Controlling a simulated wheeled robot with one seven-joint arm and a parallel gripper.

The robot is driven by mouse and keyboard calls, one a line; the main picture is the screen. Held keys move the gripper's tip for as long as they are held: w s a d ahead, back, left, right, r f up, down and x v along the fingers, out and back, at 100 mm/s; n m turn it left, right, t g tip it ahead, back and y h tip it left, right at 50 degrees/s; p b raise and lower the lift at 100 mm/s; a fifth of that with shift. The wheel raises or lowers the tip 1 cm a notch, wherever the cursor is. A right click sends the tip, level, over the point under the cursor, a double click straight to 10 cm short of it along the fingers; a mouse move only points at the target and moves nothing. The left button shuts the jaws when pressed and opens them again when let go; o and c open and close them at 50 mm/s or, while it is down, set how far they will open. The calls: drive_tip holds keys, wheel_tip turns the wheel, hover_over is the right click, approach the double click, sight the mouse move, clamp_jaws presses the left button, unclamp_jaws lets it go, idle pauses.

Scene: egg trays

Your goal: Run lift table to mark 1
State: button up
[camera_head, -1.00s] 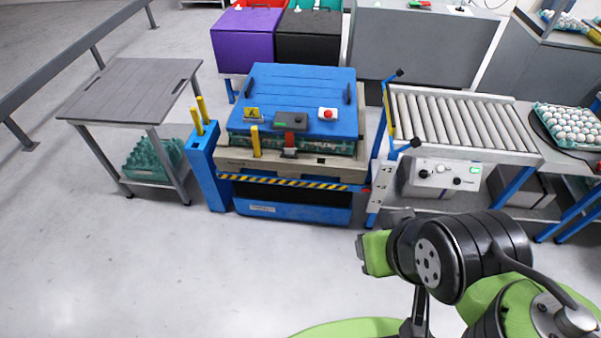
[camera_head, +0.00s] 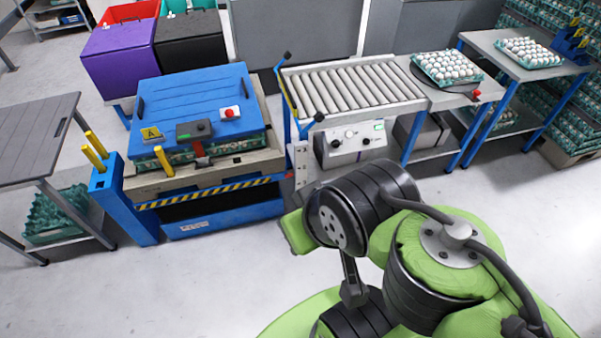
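No part is plainly labelled as the lift table. A roller-topped table (camera_head: 350,88) with blue posts stands at centre, beyond my arm. A light grey control box (camera_head: 352,142) with dark knobs and a small green display hangs under its front edge. A pale upright plate with small dark marks (camera_head: 302,166) is at its left front; I cannot read the marks. To its left is a blue-topped machine (camera_head: 190,100) with a red button, a grey box and a yellow "A" sign. My folded green and black arm fills the lower right; I cannot make out my gripper.
A tray of eggs (camera_head: 445,68) sits right of the rollers, and another egg tray (camera_head: 535,52) lies on a far-right table. Purple (camera_head: 120,58) and black (camera_head: 190,42) bins stand behind. A grey table (camera_head: 35,135) is at left. Floor in front is clear.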

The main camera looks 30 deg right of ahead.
drive_tip(key=shift+c, duration=0.4)
clamp_jaws()
idle(1.2)
